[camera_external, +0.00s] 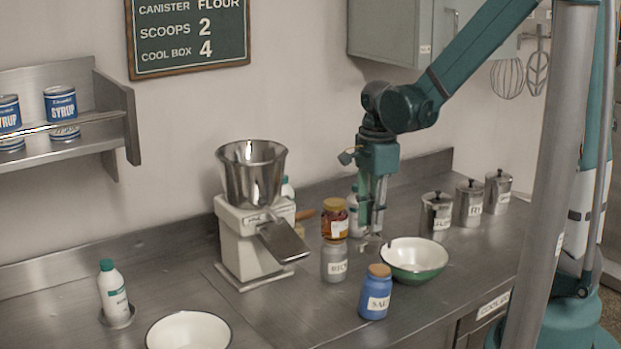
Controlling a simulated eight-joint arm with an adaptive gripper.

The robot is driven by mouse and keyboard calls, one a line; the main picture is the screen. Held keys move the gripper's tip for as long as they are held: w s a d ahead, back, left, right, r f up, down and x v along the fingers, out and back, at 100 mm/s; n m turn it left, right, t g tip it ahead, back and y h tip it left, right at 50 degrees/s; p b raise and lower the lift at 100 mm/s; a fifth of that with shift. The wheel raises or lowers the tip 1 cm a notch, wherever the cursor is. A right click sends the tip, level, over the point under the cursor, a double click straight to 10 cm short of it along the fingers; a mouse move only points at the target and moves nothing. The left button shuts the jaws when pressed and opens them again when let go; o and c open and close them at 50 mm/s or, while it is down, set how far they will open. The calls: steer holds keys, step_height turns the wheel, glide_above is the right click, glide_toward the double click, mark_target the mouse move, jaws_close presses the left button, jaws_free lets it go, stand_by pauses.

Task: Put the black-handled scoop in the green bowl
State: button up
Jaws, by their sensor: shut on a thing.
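The green bowl (425,275), white inside with a dark patch on its rim, stands upright on the steel counter. My gripper (371,228) points straight down just behind and left of the bowl, above the counter. It is shut on the black-handled scoop (367,242), of which only a small metal-and-dark part shows below the fingertips. The scoop appears outside the bowl, near its left rim. Its full shape and any contact with the rim are too small to tell.
Close by on the left are an amber jar (334,226), a grey jar (334,264) and a blue salt jar (375,297). Steel canisters (436,213) stand behind right. A grinder (250,240), white bowl (188,333) and bottle (113,290) are further left.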

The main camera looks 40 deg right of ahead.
steer(key=s+d+f+m+b, duration=0.1)
steer(key=d+m, duration=0.3)
steer(key=d, duration=0.9)
steer(key=shift+s+d+m, duration=0.4)
steer(key=shift+s, duration=0.2)
steer(key=shift+f, duration=0.15)
steer(key=shift+f, duration=2.85)
steer(key=shift+f, duration=2.05)
steer(key=shift+f, duration=0.15)
